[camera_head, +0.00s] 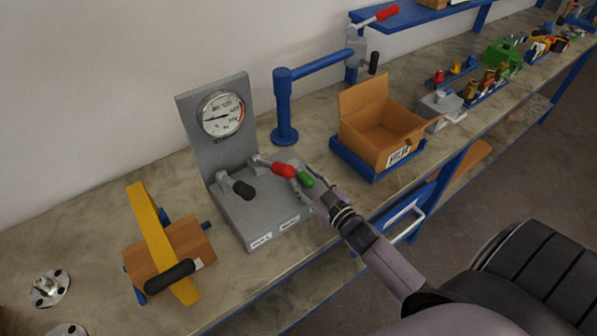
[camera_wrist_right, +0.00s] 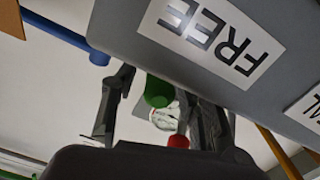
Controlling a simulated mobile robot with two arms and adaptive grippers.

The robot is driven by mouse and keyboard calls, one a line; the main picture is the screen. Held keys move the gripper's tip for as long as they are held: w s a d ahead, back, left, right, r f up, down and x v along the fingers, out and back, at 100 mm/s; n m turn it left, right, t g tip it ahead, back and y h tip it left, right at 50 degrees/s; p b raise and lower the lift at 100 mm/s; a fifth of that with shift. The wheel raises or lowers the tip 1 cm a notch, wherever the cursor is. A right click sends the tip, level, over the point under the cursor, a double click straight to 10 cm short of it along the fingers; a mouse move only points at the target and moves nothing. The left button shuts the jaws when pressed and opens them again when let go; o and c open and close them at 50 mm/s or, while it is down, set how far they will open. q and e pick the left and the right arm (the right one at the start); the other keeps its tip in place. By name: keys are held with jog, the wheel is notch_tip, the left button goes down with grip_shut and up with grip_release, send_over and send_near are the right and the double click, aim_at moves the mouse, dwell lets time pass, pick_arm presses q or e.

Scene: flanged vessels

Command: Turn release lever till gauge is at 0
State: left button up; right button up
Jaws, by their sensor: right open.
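A grey stand (camera_head: 262,222) on the bench carries a round white gauge (camera_head: 221,114) with a red band. Its needle points left; the exact reading is too small to tell. Three levers stick out from the base: black (camera_head: 242,188), red (camera_head: 283,170) and green (camera_head: 305,179). My right gripper (camera_head: 303,183) is open at the green lever. In the right wrist view the green grip (camera_wrist_right: 158,91) stands between the open fingers (camera_wrist_right: 160,98), with the red tip (camera_wrist_right: 179,141) and gauge (camera_wrist_right: 166,116) beyond. Contact cannot be told. My left gripper is not in view.
A white label reading FREE (camera_wrist_right: 210,35) is on the base front. A blue post (camera_head: 284,110) and an open cardboard box (camera_head: 375,130) in a blue tray stand to the right. A wooden block with a yellow bar (camera_head: 150,225) stands at left.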

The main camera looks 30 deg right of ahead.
jog(key=shift+s+r, duration=0.1)
jog(key=shift+s, duration=0.35)
jog(key=shift+c, duration=2.6)
grip_shut()
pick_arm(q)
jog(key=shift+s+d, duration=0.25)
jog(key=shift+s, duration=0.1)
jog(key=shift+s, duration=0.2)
